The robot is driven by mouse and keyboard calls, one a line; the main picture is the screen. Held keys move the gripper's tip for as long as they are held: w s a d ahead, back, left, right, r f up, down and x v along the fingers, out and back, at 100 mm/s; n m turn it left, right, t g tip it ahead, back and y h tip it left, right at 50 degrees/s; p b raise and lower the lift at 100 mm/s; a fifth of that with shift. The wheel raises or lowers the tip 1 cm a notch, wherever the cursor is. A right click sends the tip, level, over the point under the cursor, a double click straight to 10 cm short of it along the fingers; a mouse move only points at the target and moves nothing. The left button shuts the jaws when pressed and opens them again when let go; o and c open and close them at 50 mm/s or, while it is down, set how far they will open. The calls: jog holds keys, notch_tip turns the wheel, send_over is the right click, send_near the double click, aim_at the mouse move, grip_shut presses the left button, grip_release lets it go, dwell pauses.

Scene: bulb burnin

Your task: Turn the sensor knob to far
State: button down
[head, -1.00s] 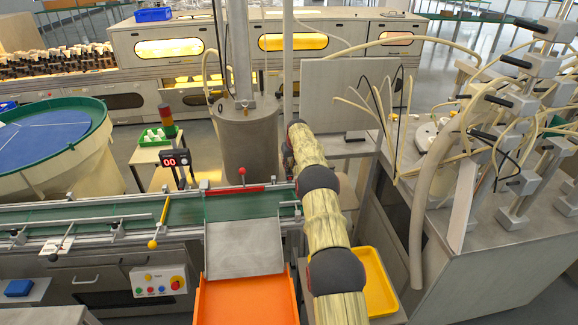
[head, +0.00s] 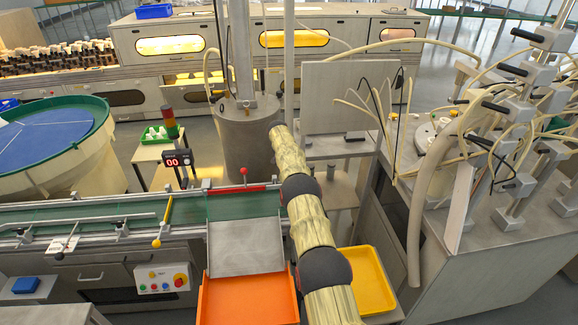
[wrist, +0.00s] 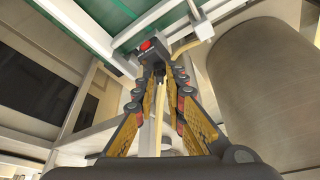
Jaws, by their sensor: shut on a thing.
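In the wrist view, my gripper (wrist: 161,76) reaches under the green conveyor (wrist: 105,22), its two fingers closing in on a small dark part at their tips. That part, seemingly the sensor knob (wrist: 159,68), sits just below a small dark sensor box (wrist: 128,62) with a red light (wrist: 146,45). A pale cable runs beside it. The knob is mostly covered by the fingertips, so I cannot read its setting. In the head view, my arm hides the gripper and sensor; the conveyor (head: 185,211) shows to the left of the arm.
A grey cylinder (head: 247,150) stands close behind my arm and also shows right of the fingers in the wrist view (wrist: 262,90). An orange tray (head: 248,298) and a yellow tray (head: 366,280) flank the arm.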

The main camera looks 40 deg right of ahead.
jog(key=shift+w+m, duration=0.1)
jog(key=shift+m, duration=0.5)
jog(key=c, duration=1.9)
grip_release()
jog(key=shift+a+r, duration=0.1)
jog(key=v, duration=1.1)
jog(key=shift+r, duration=0.35)
jog(key=shift+w+a, duration=0.15)
